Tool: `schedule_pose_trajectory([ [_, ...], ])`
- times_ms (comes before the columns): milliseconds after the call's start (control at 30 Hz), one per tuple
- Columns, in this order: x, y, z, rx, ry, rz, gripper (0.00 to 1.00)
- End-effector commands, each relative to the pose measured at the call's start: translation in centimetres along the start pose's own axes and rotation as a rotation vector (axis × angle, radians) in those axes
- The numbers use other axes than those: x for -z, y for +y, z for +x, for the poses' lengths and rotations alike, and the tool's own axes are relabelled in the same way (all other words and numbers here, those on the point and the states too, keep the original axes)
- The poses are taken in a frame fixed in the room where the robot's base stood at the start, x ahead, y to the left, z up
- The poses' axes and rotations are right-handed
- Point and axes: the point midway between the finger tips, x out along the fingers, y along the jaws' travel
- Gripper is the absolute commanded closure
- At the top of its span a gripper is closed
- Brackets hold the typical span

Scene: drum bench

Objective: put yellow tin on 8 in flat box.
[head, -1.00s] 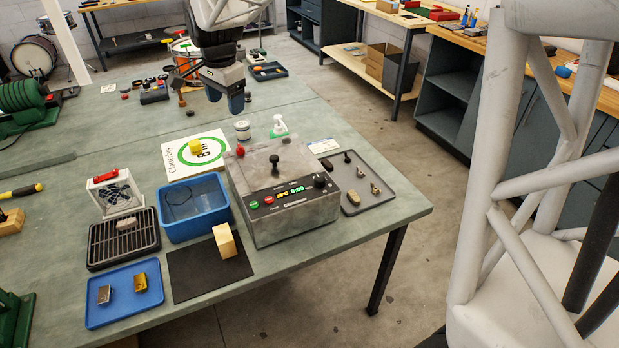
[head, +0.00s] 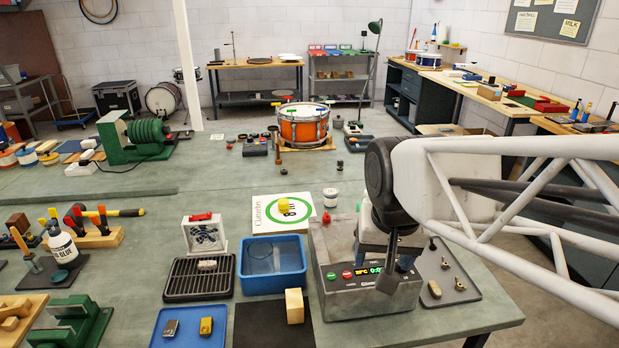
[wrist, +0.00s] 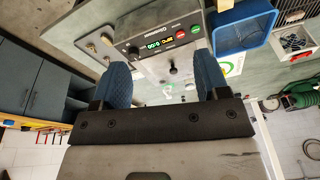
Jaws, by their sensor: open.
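A small yellow tin (head: 284,205) sits on top of the white flat box (head: 262,224), which has a green ring and an "8 in" mark. The box lies flat on the bench behind the blue bin. My gripper (head: 385,268) is over the grey control box, to the right of and nearer than the flat box, partly hidden by my arm. In the wrist view my gripper (wrist: 163,78) has its two blue fingers wide apart with nothing held between them. A part of the flat box (wrist: 232,62) shows beside one finger there; I cannot make out the tin.
The grey control box (head: 345,300) with a lit display stands under my gripper. A blue bin (head: 272,282), a black rack (head: 185,282) and a white fan box (head: 204,236) stand left of it. A white jar (head: 330,197) stands right of the flat box. A drum (head: 303,128) is farther back.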

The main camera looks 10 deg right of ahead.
Motion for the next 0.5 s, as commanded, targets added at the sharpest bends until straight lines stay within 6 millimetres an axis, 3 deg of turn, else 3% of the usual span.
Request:
schedule_pose_trajectory([
  [200, -4.5, 1.4, 0.7, 0.000, 0.019, -0.142, 0.32],
  [500, -6.1, 1.9, 1.1, -0.002, 0.024, -0.203, 0.32],
])
